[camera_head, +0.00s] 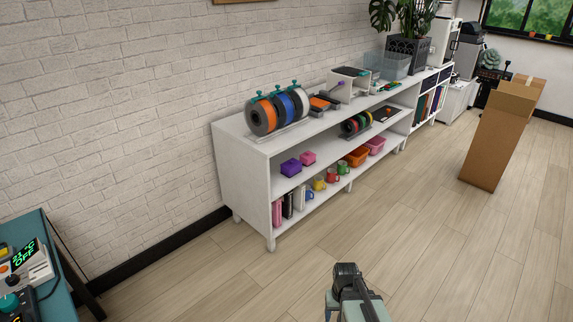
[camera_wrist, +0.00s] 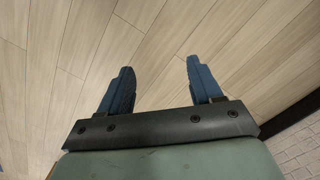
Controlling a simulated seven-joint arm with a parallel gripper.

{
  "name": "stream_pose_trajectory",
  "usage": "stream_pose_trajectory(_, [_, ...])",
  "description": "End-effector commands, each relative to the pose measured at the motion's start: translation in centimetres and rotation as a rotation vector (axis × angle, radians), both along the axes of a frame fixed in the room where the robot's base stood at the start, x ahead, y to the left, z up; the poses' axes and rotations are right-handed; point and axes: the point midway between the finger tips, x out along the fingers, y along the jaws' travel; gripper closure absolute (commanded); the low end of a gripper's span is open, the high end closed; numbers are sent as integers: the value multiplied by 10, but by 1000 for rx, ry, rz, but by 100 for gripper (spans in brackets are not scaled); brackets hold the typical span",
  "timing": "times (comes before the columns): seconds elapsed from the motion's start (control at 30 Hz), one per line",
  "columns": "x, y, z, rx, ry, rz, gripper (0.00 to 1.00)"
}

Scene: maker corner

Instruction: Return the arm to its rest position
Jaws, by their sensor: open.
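My gripper (camera_wrist: 158,72) is open in the wrist view, its two blue fingers apart with nothing between them. Only wooden floor (camera_wrist: 155,40) shows beyond the fingertips. In the head view, part of my arm shows at the bottom centre, over the floor and in front of the white shelf unit (camera_head: 262,160). The fingertips cannot be made out there.
The shelf unit along the brick wall (camera_head: 110,120) carries filament spools (camera_head: 262,117), bins and mugs. A teal table (camera_head: 62,290) with a soldering station (camera_head: 25,265) stands at lower left. Cardboard boxes (camera_head: 490,145) stand at right. The floor (camera_head: 400,215) between is clear.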

Motion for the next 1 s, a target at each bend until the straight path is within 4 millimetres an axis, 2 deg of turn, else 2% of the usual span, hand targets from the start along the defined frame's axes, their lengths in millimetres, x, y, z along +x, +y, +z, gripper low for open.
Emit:
stream_pose_trajectory(0.27, [-59,0,-54,0,128,0,36])
stream_pose_trajectory(0.6, [-145,0,-113,1,298,-1,36])
stream_pose_trajectory(0.8, [-199,0,-140,1,396,-2,36])
stream_pose_trajectory(1.0, [-242,0,-157,1,473,-3,36])
